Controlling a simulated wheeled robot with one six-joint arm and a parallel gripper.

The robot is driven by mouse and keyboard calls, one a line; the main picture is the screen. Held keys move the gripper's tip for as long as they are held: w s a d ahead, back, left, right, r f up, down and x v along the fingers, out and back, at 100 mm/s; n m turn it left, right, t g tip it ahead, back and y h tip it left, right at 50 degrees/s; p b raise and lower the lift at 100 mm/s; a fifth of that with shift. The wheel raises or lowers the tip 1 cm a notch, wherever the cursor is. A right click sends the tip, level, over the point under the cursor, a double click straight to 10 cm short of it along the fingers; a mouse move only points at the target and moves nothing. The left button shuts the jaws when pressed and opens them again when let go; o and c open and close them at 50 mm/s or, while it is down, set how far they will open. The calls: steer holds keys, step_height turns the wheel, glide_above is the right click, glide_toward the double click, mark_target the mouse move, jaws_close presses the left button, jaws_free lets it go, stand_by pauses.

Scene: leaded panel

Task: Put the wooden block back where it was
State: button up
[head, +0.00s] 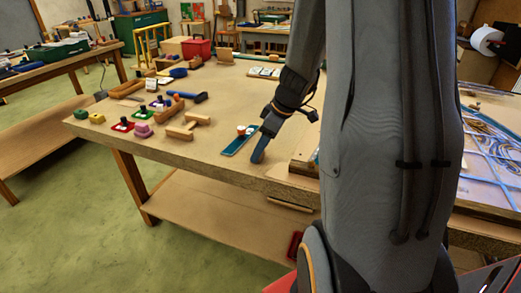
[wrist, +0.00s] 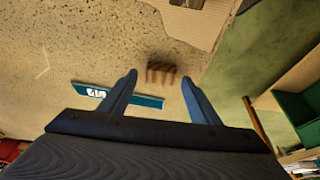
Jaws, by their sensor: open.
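A small brown block with dark stripes, which looks like the wooden block (wrist: 161,70), is on the speckled tabletop in the wrist view. My gripper (wrist: 160,78) is open, with one blue finger to each side of the block in the picture. I cannot tell whether the fingertips reach down to its height. A teal strip with a white label (wrist: 150,101) lies close by and passes behind the left finger. In the head view my gripper (head: 259,150) points down near the table's front edge, beside the teal strip (head: 236,144); the block is not discernible there.
The workbench (head: 215,158) holds T-shaped wooden pieces (head: 182,131), small coloured items and a blue-handled brush (head: 190,96) at left. A leaded panel (head: 490,150) lies at right. The table edge drops to green floor (wrist: 235,75) close to my right finger.

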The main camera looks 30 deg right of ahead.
steer(key=b+v, duration=0.2)
steer(key=v, duration=0.8)
steer(key=s+a+f+m+g+h, duration=0.1)
steer(key=s+a+f+m, duration=0.2)
steer(key=a, duration=0.6)
steer(key=s+a+f+m+g+h, duration=0.1)
steer(key=s+a+f+m, duration=0.3)
steer(key=s+a+f, duration=0.2)
steer(key=s+a, duration=0.2)
steer(key=a, duration=0.1)
steer(key=shift+f+m+g+h, duration=0.2)
steer(key=shift+m+g+h, duration=0.1)
steer(key=shift+g+h, duration=0.1)
steer(key=shift+a, duration=0.15)
